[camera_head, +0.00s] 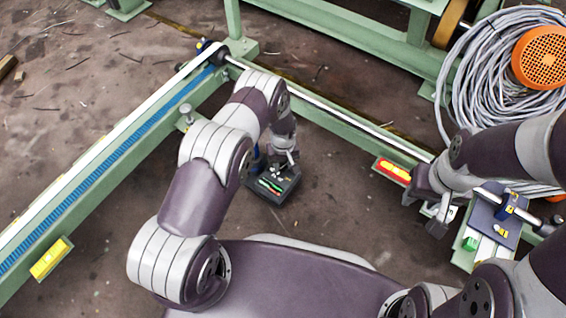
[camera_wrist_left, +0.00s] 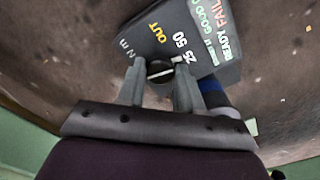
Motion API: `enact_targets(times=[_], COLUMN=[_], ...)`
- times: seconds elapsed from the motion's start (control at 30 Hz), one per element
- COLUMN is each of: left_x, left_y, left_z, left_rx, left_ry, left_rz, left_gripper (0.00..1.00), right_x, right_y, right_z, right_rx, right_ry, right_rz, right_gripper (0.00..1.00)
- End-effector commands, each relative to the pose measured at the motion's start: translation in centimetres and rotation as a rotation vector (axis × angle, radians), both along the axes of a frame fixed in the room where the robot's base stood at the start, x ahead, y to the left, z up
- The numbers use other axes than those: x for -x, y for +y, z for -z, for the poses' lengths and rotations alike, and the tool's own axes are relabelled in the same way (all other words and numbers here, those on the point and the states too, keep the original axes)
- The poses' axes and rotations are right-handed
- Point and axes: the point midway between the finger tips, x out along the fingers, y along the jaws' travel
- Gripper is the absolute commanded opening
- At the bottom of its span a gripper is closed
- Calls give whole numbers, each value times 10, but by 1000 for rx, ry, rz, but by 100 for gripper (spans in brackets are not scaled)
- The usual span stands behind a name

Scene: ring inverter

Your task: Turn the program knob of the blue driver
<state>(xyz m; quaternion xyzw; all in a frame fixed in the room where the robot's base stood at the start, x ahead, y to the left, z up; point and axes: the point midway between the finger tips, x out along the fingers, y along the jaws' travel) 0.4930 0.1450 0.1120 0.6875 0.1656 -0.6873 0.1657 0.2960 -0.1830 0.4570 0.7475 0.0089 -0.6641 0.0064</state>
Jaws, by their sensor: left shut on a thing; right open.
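The driver's dark grey control box (camera_head: 285,194) stands low beyond my base in the head view. A blue part shows at its left. In the left wrist view its panel (camera_wrist_left: 190,22) carries the labels "N m", "OUT", "25 50", "READY" and "FAIL". The small round program knob (camera_wrist_left: 159,70), with a light line across it, sits between my left fingertips. My left gripper (camera_head: 281,163) is shut on the knob; its fingers (camera_wrist_left: 159,82) reach in from the bottom of the left wrist view. My right gripper (camera_head: 428,212) is open over the bench at the right.
A green frame with a blue-toothed rail (camera_head: 120,155) runs along the left. A silver shaft (camera_head: 330,110) crosses behind the box. A red and yellow item (camera_head: 393,170), a green block (camera_head: 470,243) and coiled grey cable (camera_head: 470,90) are at the right. Bare floor surrounds the box.

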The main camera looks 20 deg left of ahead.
Motion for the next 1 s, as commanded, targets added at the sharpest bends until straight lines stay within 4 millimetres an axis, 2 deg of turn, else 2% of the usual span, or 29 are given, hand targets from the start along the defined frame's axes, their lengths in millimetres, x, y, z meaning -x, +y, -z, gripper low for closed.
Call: enact_targets(times=[0.6, 1.0], left_x=[0, 0], left_y=[0, 0], left_z=[0, 0], left_rx=[0, 0], left_ry=[1, 1], left_rz=[-451, -570], left_gripper=[5, 5], right_x=[0, 0], right_y=[0, 0], right_z=[-7, -8], right_rx=[0, 0], right_ry=[0, 0], right_rz=[0, 0], right_gripper=[43, 43])
